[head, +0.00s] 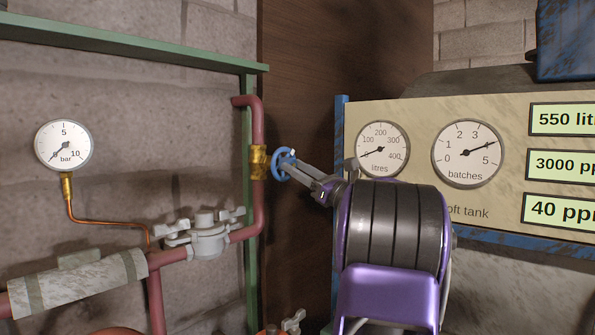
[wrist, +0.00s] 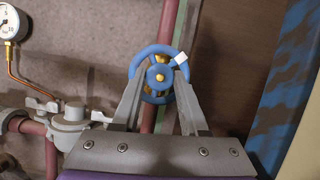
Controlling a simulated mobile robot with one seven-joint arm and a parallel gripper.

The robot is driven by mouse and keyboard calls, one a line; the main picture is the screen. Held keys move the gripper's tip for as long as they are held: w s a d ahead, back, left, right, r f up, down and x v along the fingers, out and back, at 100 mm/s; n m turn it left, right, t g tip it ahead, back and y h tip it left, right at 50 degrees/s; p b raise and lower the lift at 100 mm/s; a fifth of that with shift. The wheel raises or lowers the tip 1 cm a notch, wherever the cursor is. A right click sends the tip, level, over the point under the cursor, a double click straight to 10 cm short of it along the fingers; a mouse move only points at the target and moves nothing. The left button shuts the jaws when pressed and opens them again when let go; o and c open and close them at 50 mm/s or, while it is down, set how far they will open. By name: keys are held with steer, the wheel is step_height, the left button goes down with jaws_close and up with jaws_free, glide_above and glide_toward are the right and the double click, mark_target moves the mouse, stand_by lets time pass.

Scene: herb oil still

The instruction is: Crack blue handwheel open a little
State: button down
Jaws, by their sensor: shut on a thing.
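The blue handwheel (head: 283,164) sits on a brass valve body (head: 259,162) on the red vertical pipe. In the wrist view the handwheel (wrist: 159,74) faces me, with a brass hub and a white mark on its upper right rim. My gripper (head: 296,172) reaches in from the right in the head view, its fingertips at the wheel. The fingertips hide parts of the rim's sides.
A grey valve (head: 207,236) with pale wing handles is on the red pipe left of the wheel. A bar gauge (head: 64,146) hangs farther left on a thin copper pipe. A green frame post (head: 249,210) stands behind the pipe. A panel with dials (head: 480,205) is at right.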

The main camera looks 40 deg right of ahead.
steer(key=shift+c, duration=2.1)
jaws_free()
steer(key=v, duration=1.7)
steer(key=shift+s+f, duration=0.15)
steer(key=shift+f, duration=0.05)
